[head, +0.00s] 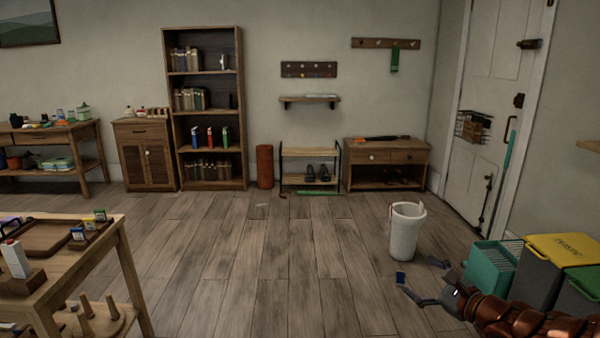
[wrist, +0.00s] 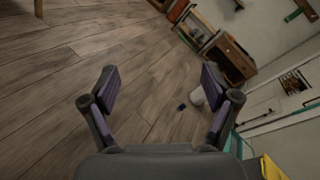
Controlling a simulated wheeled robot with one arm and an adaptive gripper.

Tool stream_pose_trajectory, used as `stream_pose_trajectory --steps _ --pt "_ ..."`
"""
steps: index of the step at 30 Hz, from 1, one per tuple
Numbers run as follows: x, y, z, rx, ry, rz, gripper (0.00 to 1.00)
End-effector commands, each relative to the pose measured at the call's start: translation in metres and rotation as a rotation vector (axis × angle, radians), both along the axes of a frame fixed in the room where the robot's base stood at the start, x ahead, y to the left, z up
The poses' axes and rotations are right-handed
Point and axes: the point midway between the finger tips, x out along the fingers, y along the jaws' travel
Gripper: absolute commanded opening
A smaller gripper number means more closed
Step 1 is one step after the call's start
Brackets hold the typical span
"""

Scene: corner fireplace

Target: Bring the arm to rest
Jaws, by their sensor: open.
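My gripper (head: 419,281) is at the lower right of the head view, at the end of my reddish-brown arm. Its two dark fingers are spread wide, with nothing between them. A small blue item (head: 400,279) shows between the fingertips in the head view. In the wrist view the blue item (wrist: 181,107) appears on the floor, well beyond the fingers.
A teal crate (head: 490,268) and a yellow-lidded bin (head: 563,250) stand close beside my arm at the right. A wooden table (head: 120,250) with several items is at the lower left. The middle floor is clear. A bookshelf (head: 241,100) and a low cabinet (head: 385,160) line the back wall.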

Motion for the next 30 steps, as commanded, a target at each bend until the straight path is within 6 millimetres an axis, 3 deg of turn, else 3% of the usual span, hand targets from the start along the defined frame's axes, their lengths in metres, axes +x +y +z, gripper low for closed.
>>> stream_pose_trajectory --steps 1,5,8,12,15,19,22,26,30 --pt "-0.004 0.029 0.025 -0.052 -0.021 0.081 0.87" --pt "-0.024 0.099 0.059 -0.179 -0.061 0.292 0.87" --pt "-0.050 0.151 0.081 -0.279 -0.089 0.468 0.87" --pt "-0.103 0.214 0.102 -0.441 -0.112 0.731 0.87" --pt "-0.147 0.246 0.111 -0.560 -0.117 0.918 0.87" --pt "-0.206 0.266 0.116 -0.721 -0.102 1.147 0.87" --pt "-0.249 0.265 0.120 -0.853 -0.075 1.310 0.87" --pt "-0.298 0.246 0.126 -1.032 -0.017 1.499 0.87" --pt "-0.338 0.208 0.140 -1.230 0.072 1.659 0.87"
